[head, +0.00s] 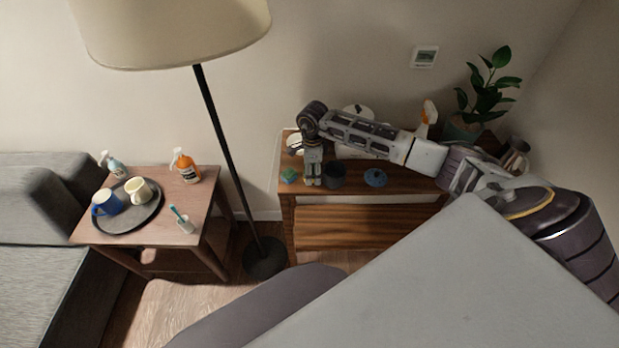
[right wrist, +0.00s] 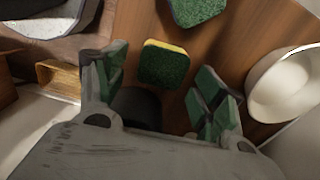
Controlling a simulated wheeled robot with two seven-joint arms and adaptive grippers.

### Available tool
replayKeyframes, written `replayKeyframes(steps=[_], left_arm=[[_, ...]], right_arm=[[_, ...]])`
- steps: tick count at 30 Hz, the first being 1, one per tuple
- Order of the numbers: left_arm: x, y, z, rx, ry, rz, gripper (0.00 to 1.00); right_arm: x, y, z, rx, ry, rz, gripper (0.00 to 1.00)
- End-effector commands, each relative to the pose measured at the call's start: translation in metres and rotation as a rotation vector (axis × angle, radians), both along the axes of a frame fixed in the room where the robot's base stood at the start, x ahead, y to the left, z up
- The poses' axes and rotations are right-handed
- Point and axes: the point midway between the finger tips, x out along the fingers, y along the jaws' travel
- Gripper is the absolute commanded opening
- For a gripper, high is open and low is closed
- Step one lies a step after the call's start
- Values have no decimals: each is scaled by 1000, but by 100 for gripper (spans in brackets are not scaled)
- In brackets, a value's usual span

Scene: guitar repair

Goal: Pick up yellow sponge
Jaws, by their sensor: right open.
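The yellow sponge (right wrist: 163,64) lies on the wooden table top in the right wrist view. Its dark green scouring face is toward the camera, and a thin yellow edge shows along its top. My right gripper (right wrist: 160,86) is open, with one finger on either side of the view and the sponge between and beyond them. No contact with the sponge shows. In the head view my right gripper (head: 313,180) points down over the left part of the wooden table; I cannot make out the yellow sponge there. My left gripper is not in view.
A green sponge (right wrist: 197,10) lies close by; a green piece also shows in the head view (head: 289,176). A white bowl (right wrist: 287,85) stands to the right in the wrist view. A dark cup (head: 335,174) and a blue object (head: 375,178) stand right of the gripper.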

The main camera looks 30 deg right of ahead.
Motion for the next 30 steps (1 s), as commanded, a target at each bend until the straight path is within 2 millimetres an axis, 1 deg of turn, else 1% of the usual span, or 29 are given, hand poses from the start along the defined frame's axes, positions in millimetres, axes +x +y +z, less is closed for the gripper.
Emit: replayKeyframes(steps=[1,3,9,14,19,21,23,27,28,30], left_arm=[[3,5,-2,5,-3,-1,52],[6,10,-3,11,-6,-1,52],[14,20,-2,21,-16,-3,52],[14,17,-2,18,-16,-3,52],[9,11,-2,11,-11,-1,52],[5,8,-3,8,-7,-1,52],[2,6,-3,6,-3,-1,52],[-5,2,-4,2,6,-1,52],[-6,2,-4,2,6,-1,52],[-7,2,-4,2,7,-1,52]], right_arm=[[0,0,-4,0,0,0,70],[0,0,-6,0,0,0,70],[0,0,-6,0,0,0,70],[0,0,-6,0,0,0,70],[0,0,-6,0,0,0,70],[0,0,-6,0,0,0,61],[0,0,-6,0,0,0,56],[0,0,-6,0,0,0,41],[0,0,-6,0,0,0,38],[0,0,-6,0,0,0,38]])
